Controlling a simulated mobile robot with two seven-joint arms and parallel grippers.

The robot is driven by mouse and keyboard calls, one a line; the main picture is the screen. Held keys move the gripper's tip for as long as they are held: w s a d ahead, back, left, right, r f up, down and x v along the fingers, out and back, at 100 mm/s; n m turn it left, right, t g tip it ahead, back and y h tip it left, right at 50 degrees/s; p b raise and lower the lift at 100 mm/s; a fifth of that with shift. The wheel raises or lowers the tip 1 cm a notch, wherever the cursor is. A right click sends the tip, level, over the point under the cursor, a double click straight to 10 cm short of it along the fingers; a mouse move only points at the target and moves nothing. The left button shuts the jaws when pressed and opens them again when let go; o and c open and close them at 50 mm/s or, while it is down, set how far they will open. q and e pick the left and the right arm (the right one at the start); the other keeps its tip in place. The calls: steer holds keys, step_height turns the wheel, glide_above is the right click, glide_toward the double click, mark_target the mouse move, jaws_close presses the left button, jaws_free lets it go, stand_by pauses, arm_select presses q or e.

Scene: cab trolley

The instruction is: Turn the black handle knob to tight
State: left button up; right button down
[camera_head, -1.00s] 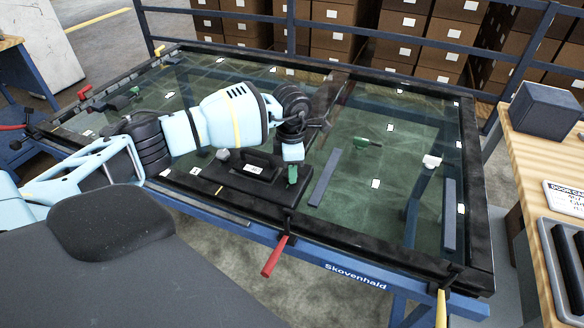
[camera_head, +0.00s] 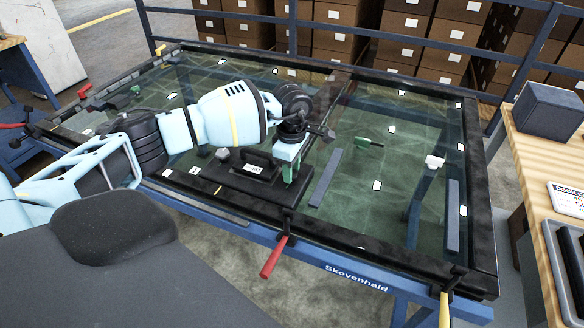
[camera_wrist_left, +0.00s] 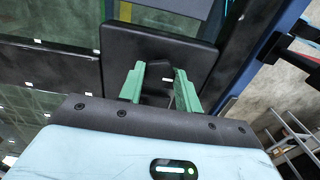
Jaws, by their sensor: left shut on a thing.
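A black plate with a raised grip handle (camera_head: 262,160) lies on the glass panel near the front edge of the dark frame. The black handle knob (camera_wrist_left: 156,86) shows as a dark lump on the plate, between my green fingers in the left wrist view. My left gripper (camera_head: 290,172) points down at the right end of the plate and is shut on the knob; its fingers also show in the left wrist view (camera_wrist_left: 160,72). In the head view the gripper hides the knob. The knob's exact turn cannot be told. My right gripper is in neither view.
A green-handled tool (camera_head: 368,144) and a dark bar (camera_head: 325,178) appear on or under the glass, right of the gripper. A red clamp handle (camera_head: 273,258) hangs below the front frame edge. A wooden bench (camera_head: 525,160) with a blue box (camera_head: 544,108) stands at right.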

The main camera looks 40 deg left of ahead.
arm_select(q)
steer(key=o, duration=1)
steer(key=shift+r, duration=3.9)
